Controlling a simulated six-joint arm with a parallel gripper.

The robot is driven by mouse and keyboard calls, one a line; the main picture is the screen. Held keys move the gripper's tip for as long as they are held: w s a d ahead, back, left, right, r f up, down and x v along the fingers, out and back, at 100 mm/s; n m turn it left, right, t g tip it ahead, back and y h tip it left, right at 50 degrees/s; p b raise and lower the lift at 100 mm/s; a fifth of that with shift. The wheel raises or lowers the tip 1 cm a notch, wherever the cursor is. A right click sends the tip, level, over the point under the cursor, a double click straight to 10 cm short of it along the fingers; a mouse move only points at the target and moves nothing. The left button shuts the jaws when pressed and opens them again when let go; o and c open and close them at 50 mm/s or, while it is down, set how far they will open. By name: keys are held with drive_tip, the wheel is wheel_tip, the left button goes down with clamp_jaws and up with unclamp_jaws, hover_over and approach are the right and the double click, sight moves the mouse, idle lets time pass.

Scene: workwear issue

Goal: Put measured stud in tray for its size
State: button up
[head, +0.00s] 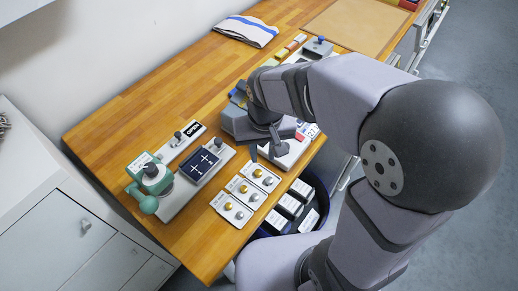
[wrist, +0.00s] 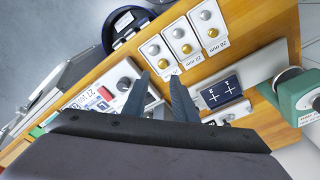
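My gripper (head: 266,150) is above the wooden bench between the size trays and a white device with a readout. In the wrist view its two dark fingers (wrist: 161,77) stand apart, with nothing visible between the tips. Three white size trays lie side by side near the bench's front edge: one in the middle (wrist: 166,66), one on the left and one on the right. Each shows a gold and a silver round stud. The white device (wrist: 98,97) has a dark knob and a readout beginning 27. I cannot pick out a separate measured stud.
A green device (head: 150,178) stands at the left, beside a dark panel with white crosses (head: 200,166). A dark round bin (head: 325,190) with white boxes sits below the front edge. A folded striped cloth (head: 246,30) lies at the back. Bare wood lies left of centre.

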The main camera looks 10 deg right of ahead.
drive_tip(key=s+d+f+g, duration=0.1)
drive_tip(key=s+d+f, duration=0.2)
drive_tip(key=s+d, duration=0.5)
drive_tip(key=shift+s+d+f, duration=0.3)
drive_tip(key=shift+s+f, duration=0.1)
idle(0.7)
